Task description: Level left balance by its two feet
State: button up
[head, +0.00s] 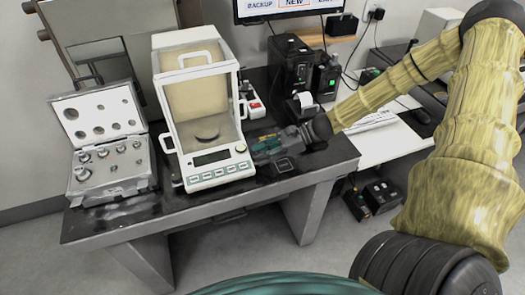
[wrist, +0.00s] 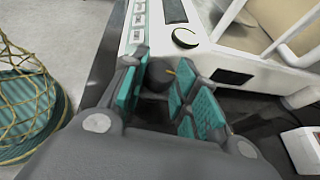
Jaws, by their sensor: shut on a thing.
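The left balance (head: 217,172) stands on the dark table, with a glass draft shield and a round pan inside. Its display and button row face the front. My gripper (head: 259,147) is at the balance's right side near the front corner. In the wrist view, the teal-padded fingers of my gripper (wrist: 160,82) are closed around a dark round foot (wrist: 157,71) under the balance's edge. The foot is partly hidden by the fingers. The balance's body also shows in the wrist view (wrist: 160,28). A bubble level cannot be made out clearly.
An open case of weights (head: 112,170) stands left of the balance. A small white-and-red device (head: 256,108) and black boxes (head: 292,65) stand behind my gripper. The table's front edge (head: 215,200) runs close before the balance. A teal-and-yellow round thing (wrist: 25,100) shows at the left in the wrist view.

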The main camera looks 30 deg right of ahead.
jog(key=shift+m+t+h, duration=0.4)
jog(key=shift+m+t, duration=0.2)
jog(key=o, duration=1)
jog(key=v, duration=1.2)
